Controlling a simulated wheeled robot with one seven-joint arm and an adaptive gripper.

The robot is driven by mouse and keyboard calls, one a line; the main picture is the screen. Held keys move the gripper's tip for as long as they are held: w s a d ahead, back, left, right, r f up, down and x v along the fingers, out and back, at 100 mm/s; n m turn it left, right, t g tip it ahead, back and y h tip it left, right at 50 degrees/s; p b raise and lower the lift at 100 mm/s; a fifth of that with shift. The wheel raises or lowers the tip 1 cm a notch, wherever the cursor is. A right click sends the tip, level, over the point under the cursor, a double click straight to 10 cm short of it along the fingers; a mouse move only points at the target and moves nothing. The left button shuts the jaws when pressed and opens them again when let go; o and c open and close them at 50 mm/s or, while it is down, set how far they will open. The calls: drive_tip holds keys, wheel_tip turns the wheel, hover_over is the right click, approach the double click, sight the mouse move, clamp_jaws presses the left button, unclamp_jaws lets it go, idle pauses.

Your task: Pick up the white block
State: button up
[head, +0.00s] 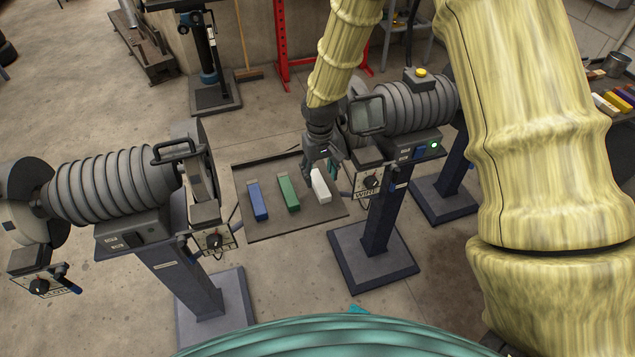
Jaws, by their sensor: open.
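The white block (320,187) lies on a dark flat tray (268,226) between two machines, at the right end of a row of blocks. My gripper (321,172) is dark grey and points down at the end of my arm. It is open, with its fingers right at the upper end of the white block and covering part of it in this view. I cannot tell whether the fingers touch the block or hover above it.
A blue block (258,201) and a green block (288,194) lie left of the white one on the tray. Ribbed machines on pedestals stand close on the left (118,188) and right (405,104). The right machine's control box (369,182) is close beside my gripper.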

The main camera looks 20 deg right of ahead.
sight(320, 184)
drive_tip(key=shift+s+f, duration=0.2)
drive_tip(key=shift+s, duration=0.1)
drive_tip(key=f, duration=0.1)
drive_tip(key=f+p, duration=0.1)
drive_tip(key=f, duration=0.1)
drive_tip(key=shift+w, duration=0.25)
drive_tip(key=shift+s+f+p, duration=0.2)
drive_tip(key=shift+f+p, duration=0.15)
drive_tip(key=shift+f, duration=0.15)
drive_tip(key=shift+w+f, duration=0.1)
drive_tip(key=c, duration=1.1)
